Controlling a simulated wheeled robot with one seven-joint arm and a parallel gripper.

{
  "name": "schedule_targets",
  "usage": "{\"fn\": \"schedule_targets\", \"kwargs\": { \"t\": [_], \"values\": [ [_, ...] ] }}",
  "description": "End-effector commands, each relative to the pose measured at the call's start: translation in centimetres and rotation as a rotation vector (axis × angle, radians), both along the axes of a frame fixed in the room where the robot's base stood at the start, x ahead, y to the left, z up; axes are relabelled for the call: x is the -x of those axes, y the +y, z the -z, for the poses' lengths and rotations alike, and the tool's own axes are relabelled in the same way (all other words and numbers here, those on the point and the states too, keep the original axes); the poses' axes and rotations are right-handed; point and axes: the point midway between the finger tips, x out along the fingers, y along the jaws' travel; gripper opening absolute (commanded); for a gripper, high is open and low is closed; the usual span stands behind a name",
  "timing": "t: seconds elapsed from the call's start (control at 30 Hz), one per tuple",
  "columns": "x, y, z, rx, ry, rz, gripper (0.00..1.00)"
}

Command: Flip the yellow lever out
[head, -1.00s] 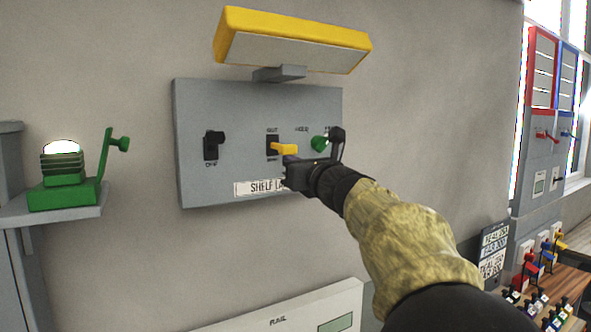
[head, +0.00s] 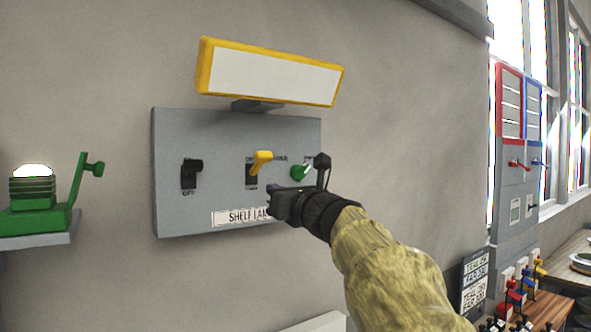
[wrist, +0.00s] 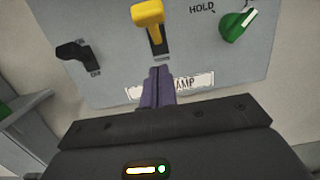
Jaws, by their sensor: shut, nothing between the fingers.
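The yellow lever (head: 261,161) stands on the grey wall panel (head: 172,219), in a dark slot between a black switch and a green knob. Its yellow end points up and outward; it also shows in the wrist view (wrist: 148,14). My gripper (head: 271,207) is just below the lever, in front of the "SHELF LAMP" label (head: 231,217), and covers part of that label. In the wrist view the fingers (wrist: 158,75) are together, empty and apart from the lever, pointing at the lower end of its slot.
A black switch (head: 191,170) is left of the lever and a green knob (head: 301,171) is right of it. A yellow-framed lamp (head: 273,76) juts out above the panel. A green device (head: 42,210) sits on a shelf at left. More panels with levers are at right.

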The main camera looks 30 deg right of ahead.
Motion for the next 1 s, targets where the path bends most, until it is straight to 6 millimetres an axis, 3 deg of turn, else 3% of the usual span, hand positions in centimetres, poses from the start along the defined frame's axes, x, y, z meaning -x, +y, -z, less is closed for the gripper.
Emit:
{"fn": "schedule_targets", "kwargs": {
  "t": [0.07,0.13,0.53,1.0],
  "values": [
    [0.4,0.1,1.1,0.000,-0.001,-0.002,0.00],
    [1.4,0.0,-1.2,0.004,-0.007,0.000,0.00],
    [5.7,-1.2,-7.0,0.001,-0.003,0.009,0.00],
    [6.2,-1.0,-7.6,-0.001,0.000,0.005,0.00]
  ]
}}
